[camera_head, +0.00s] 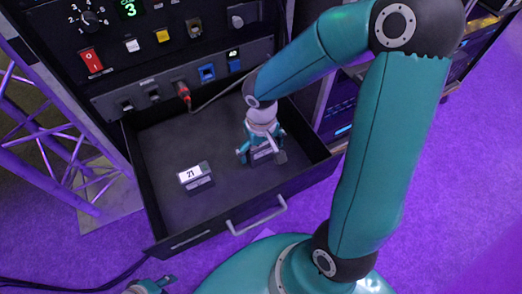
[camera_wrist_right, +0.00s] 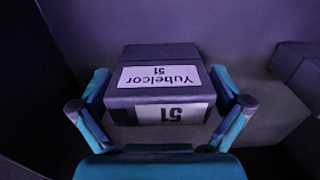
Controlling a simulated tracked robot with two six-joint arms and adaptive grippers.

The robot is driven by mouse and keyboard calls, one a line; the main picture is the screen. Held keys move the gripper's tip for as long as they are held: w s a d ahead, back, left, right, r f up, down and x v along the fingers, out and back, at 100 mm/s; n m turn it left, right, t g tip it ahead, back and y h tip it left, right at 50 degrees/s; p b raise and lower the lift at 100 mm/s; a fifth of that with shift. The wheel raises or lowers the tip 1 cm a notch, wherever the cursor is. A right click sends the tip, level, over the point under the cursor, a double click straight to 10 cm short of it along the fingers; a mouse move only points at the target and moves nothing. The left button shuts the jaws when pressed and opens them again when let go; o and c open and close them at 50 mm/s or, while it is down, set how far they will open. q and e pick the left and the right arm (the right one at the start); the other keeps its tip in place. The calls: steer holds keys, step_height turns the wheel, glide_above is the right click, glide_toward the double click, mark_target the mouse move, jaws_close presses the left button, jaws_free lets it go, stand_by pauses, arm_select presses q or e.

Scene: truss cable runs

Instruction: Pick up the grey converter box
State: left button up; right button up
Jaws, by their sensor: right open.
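A grey box (camera_wrist_right: 160,80) with white labels reading "Yubelcor 51" and "51" lies between the fingers of my right gripper (camera_wrist_right: 160,112) in the wrist view. The fingers are open, one on each side of it; I cannot tell whether either touches it. In the head view my right gripper (camera_head: 262,150) is low inside the open drawer and partly hides this box (camera_head: 262,155). A second small dark box (camera_head: 196,177) labelled "21" sits to its left in the drawer. My left gripper (camera_head: 150,287) shows only in part at the bottom edge.
The black drawer (camera_head: 180,244) is pulled out, with a metal handle (camera_head: 257,215) on its front. Above it is a panel (camera_head: 130,95) with sockets and a red plug (camera_head: 183,93) on a cable. A metal truss (camera_head: 60,150) stands at left. The drawer floor around the boxes is mostly clear.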

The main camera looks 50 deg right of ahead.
steer(key=c, duration=1.2)
steer(key=shift+r, duration=0.1)
steer(key=shift+c, duration=0.4)
steer(key=shift+r, duration=0.1)
